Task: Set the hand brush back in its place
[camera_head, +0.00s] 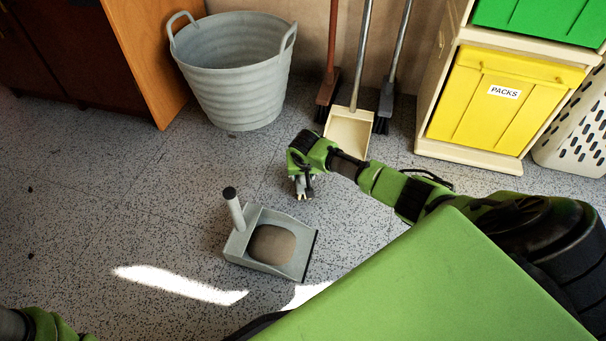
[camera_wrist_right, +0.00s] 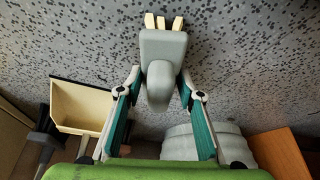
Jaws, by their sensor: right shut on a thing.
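The hand brush (camera_wrist_right: 163,85) has a grey body and handle and short cream bristles. It sits between the two fingers of my right gripper (camera_wrist_right: 160,78) in the right wrist view, bristles pointing away from the palm. In the head view, my right gripper (camera_head: 302,186) is above the floor, and only a small bit of the brush shows below it. A grey dustpan (camera_head: 296,218) lies on the floor, below and left of the gripper, apart from it. Its handle stands up with a dark tip, and a brown rounded patch shows in its pan. My left gripper is out of view.
A grey ribbed tub (camera_head: 236,85) stands at the back. Beside it lean brooms and a cream long-handled dustpan (camera_head: 349,132). A cabinet with a yellow bin (camera_head: 500,105) and a white basket (camera_head: 580,130) are at right.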

